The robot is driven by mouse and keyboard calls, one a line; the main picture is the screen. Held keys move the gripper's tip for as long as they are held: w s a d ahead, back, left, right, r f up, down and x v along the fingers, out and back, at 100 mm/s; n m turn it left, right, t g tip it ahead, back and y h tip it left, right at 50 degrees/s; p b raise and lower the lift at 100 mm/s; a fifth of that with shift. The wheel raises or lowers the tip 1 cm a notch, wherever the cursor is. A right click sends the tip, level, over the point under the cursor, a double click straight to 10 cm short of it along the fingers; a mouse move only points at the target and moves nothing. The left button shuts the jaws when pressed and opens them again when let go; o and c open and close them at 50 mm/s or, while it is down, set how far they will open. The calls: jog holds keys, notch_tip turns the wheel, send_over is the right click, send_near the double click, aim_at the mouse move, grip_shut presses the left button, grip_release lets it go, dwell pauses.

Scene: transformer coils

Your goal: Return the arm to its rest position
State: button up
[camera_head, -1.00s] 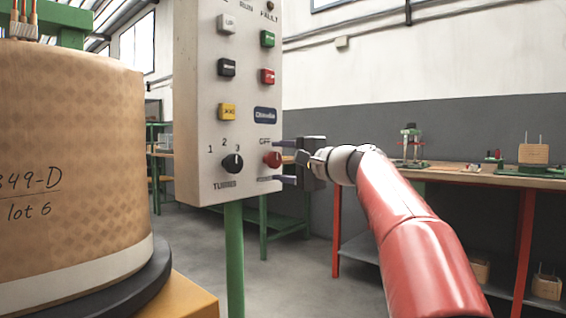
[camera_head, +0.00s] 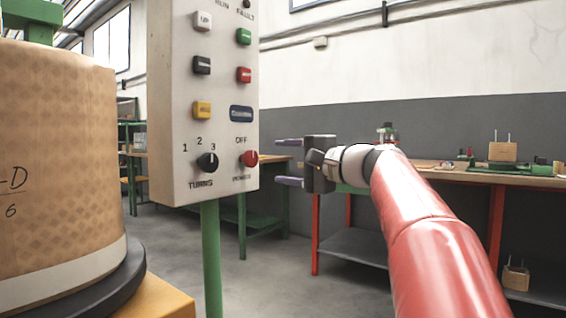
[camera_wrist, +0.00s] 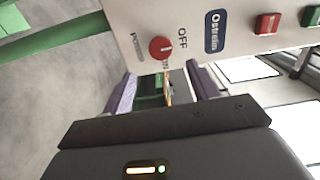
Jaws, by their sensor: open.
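My gripper (camera_head: 288,162) is open and empty, to the right of the control panel (camera_head: 170,110) and apart from it in the head view. Its two purple-grey fingers point left toward the panel's lower right. The red power knob (camera_head: 249,159) sits at the panel's lower right, beside the black turns selector (camera_head: 208,162). In the wrist view the fingers (camera_wrist: 160,88) show spread with nothing between them, and the red knob (camera_wrist: 161,48) shows beyond them. My red arm reaches in from the lower right.
A large brown coil (camera_head: 60,150) stands on a dark disc at the left. A green post (camera_head: 211,260) carries the panel. A red-legged workbench (camera_head: 497,240) with small parts stands at the right behind my arm. Open floor lies between the post and the bench.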

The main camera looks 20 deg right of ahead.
jog(key=s+a+f+n+g+h, duration=0.25)
jog(key=s+a+f, duration=0.35)
jog(key=f, duration=0.3)
jog(key=s+f+n+g+h, duration=0.3)
jog(key=s+f+n+h, duration=0.1)
jog(key=s+f, duration=0.95)
jog(key=s+f+n+g+h, duration=0.35)
jog(key=s+f, duration=0.75)
jog(key=f, duration=0.5)
notch_tip(320, 180, up, 13)
jog(key=p, duration=1.3)
jog(key=shift+s+d+n+h+p, duration=0.15)
jog(key=shift+d+n+h+p, duration=0.05)
jog(key=shift+n+h+p, duration=0.1)
jog(key=shift+f, duration=0.1)
